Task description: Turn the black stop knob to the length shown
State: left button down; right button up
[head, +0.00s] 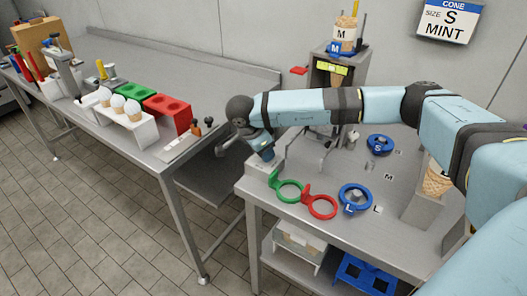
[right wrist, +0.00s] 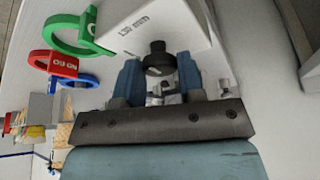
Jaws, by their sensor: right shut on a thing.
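In the head view the knob is hidden by the gripper. A wall sign (head: 451,20) reads cone, size S, mint. My left gripper is not in view.
A green ring (head: 289,191), a red ring (head: 320,207) and a blue ring marked L (head: 356,198) lie close to the gripper. Another blue ring marked S (head: 380,145) is further right. The left table (head: 215,75) has free room at the back.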

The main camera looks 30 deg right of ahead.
jog(key=shift+n, duration=0.4)
jog(key=o, duration=0.9)
jog(key=v, duration=1.4)
jog(key=shift+s, duration=0.15)
jog(key=shift+f, duration=0.1)
